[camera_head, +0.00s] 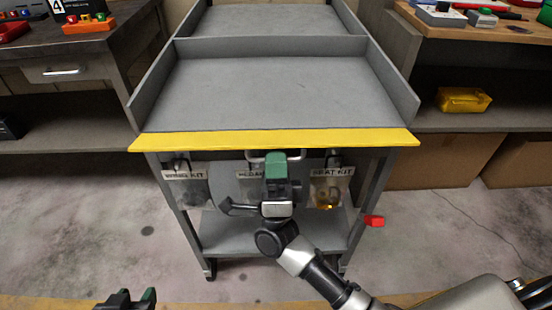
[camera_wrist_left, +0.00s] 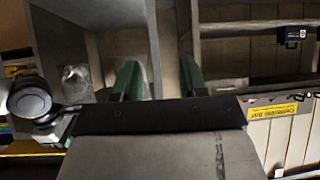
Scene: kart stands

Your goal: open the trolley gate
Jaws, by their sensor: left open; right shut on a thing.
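The grey trolley (camera_head: 262,88) stands straight ahead in the head view. Its side walls rise left and right of the deck. A yellow strip (camera_head: 275,141) runs along its front edge, about level with the deck. A pale metal handle (camera_head: 257,153) shows just below the strip. My right gripper (camera_head: 276,158) is shut on this handle, which its green fingers partly hide. I cannot tell how far the gate has swung. My left gripper (camera_head: 130,298) is low at the left, apart from the trolley. It is open and empty in the left wrist view (camera_wrist_left: 158,78).
Labelled kit bags (camera_head: 185,188) hang below the strip, above a lower shelf (camera_head: 225,235). A red part (camera_head: 374,220) sticks out at the trolley's right. Benches stand on both sides; the right one holds a yellow case (camera_head: 463,99). The floor before the trolley is clear.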

